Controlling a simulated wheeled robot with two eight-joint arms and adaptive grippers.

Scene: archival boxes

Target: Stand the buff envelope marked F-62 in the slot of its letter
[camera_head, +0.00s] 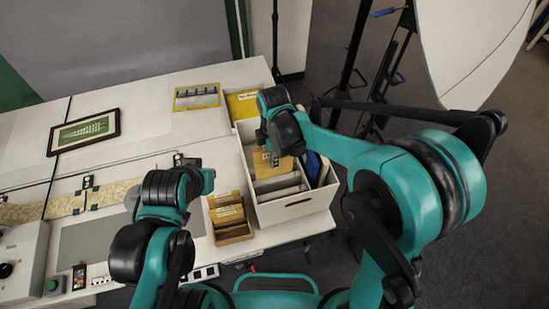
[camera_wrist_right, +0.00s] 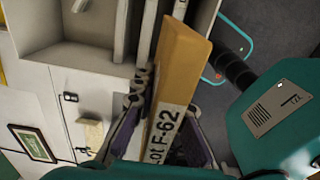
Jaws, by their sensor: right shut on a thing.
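My right gripper (camera_head: 284,132) is above the white divided box (camera_head: 296,208), its fingers mostly hidden in the head view. In the right wrist view the right gripper (camera_wrist_right: 160,125) is shut on a buff envelope (camera_wrist_right: 181,60) with a white label reading "Lot F-62". A buff face (camera_head: 265,163) with dark marks shows under the gripper in the head view, against the box interior. The box's dividers (camera_wrist_right: 123,30) show beside the envelope in the wrist view. I cannot tell whether its lower edge is inside a slot. My left gripper (camera_head: 183,160) is small and partly hidden by its arm.
A small wooden holder (camera_head: 235,234) with buff envelopes stands left of the box. A yellow folder (camera_head: 242,105) is in the box's far part. A framed picture (camera_head: 84,132) and yellow card (camera_head: 197,97) lie on the white table. A tripod and white reflector (camera_head: 483,45) stand right.

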